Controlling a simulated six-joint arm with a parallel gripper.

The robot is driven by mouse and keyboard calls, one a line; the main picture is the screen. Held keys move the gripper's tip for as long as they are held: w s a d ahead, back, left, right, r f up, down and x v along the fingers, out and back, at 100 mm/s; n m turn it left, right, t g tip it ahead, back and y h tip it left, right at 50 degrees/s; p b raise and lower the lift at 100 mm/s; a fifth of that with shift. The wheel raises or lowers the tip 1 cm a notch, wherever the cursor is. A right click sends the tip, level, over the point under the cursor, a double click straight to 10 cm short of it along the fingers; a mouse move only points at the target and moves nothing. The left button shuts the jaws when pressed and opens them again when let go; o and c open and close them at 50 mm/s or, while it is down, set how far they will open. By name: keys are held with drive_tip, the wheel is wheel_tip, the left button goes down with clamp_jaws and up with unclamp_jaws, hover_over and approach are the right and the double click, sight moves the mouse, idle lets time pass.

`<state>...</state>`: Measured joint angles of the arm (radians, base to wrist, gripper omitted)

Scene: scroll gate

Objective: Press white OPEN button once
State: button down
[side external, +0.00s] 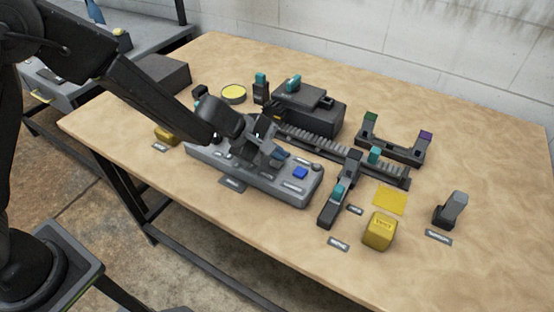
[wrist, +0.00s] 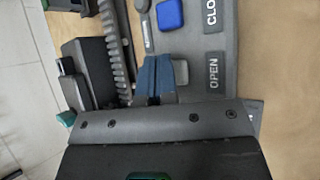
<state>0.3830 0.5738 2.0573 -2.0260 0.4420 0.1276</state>
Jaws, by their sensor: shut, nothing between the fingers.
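A grey control panel (side external: 255,178) lies on the table, with my gripper (side external: 278,157) low over its middle. In the wrist view my gripper (wrist: 154,78) is shut and empty, its two bluish fingers together. A pale button (wrist: 181,72), apparently the white OPEN button, shows just right of the fingers, beside the OPEN label (wrist: 213,73). The fingers partly hide it, and I cannot tell whether they touch it. In the side view my gripper hides this button. The blue button (side external: 300,173) is uncovered, near the CLOSE label (wrist: 212,12).
A toothed rack (side external: 320,143) and a dark box (side external: 310,107) stand behind the panel. A yellow block (side external: 379,231), a yellow square (side external: 390,200) and a dark bracket (side external: 395,147) lie to the right.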

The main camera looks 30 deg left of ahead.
sight(276, 163)
drive_tip(key=shift+f, duration=0.45)
idle(0.5)
drive_tip(key=shift+r, duration=3.45)
drive_tip(key=s+a+r+m, duration=0.3)
drive_tip(key=s+r+m, duration=0.3)
drive_tip(key=r, duration=0.4)
drive_tip(key=s+a+r+m+y, duration=0.1)
drive_tip(key=s+a+m+y, duration=0.2)
drive_tip(key=s+a+m, duration=0.2)
drive_tip(key=s+a+r+m+y, duration=0.1)
drive_tip(key=s+a+m+y, duration=0.3)
drive_tip(key=s+a, duration=0.6)
drive_tip(key=s+m, duration=0.1)
drive_tip(key=s, duration=0.4)
drive_tip(key=shift+s+a, duration=0.15)
drive_tip(key=shift+a, duration=0.25)
